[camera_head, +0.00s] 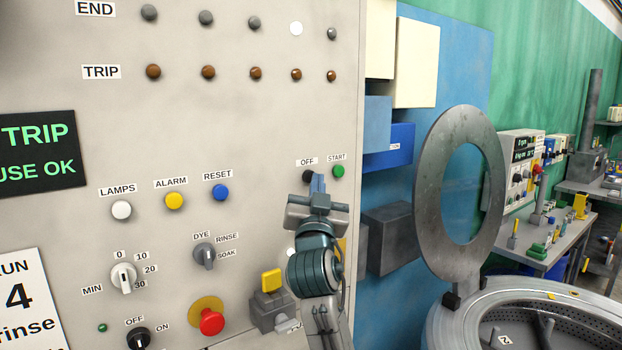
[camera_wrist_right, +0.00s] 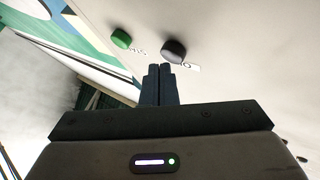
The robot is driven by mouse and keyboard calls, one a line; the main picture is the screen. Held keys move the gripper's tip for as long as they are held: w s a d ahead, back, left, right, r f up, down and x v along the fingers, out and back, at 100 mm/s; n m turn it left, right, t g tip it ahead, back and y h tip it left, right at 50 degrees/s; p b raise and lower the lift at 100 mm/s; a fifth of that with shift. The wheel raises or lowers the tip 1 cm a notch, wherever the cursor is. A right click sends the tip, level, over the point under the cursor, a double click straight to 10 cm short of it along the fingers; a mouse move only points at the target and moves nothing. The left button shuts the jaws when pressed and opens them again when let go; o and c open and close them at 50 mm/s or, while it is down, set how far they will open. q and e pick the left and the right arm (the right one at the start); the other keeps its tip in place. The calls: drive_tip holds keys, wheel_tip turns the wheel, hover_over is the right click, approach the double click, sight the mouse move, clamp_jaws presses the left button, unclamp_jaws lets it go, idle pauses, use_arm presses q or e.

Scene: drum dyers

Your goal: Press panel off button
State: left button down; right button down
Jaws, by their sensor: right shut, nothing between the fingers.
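The black OFF button (camera_head: 307,176) sits on the beige panel (camera_head: 240,130) under its OFF label, left of the green START button (camera_head: 338,171). My right gripper (camera_head: 318,182) is shut and empty, with its fingertips in front of the panel beside the OFF button and partly covering it. In the right wrist view the black OFF button (camera_wrist_right: 173,51) is just beyond and slightly right of the closed fingertips (camera_wrist_right: 160,68). The green button (camera_wrist_right: 121,38) is to the left. I cannot tell whether the fingertips touch the OFF button. My left gripper is not in view.
Other panel controls include a blue RESET button (camera_head: 220,192), a yellow ALARM button (camera_head: 174,201), a red mushroom button (camera_head: 211,321), and a black OFF/ON knob (camera_head: 138,338). A yellow-topped block (camera_head: 271,281) sticks out left of my right arm. A grey ring lid (camera_head: 432,190) stands right.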

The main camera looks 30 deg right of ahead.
drive_tip(key=shift+w+b, duration=0.3)
drive_tip(key=shift+w, duration=0.2)
idle(0.4)
drive_tip(key=shift+s, duration=0.85)
drive_tip(key=s, duration=0.5)
drive_tip(key=shift+d, duration=0.25)
drive_tip(key=shift+f, duration=0.1)
idle(0.7)
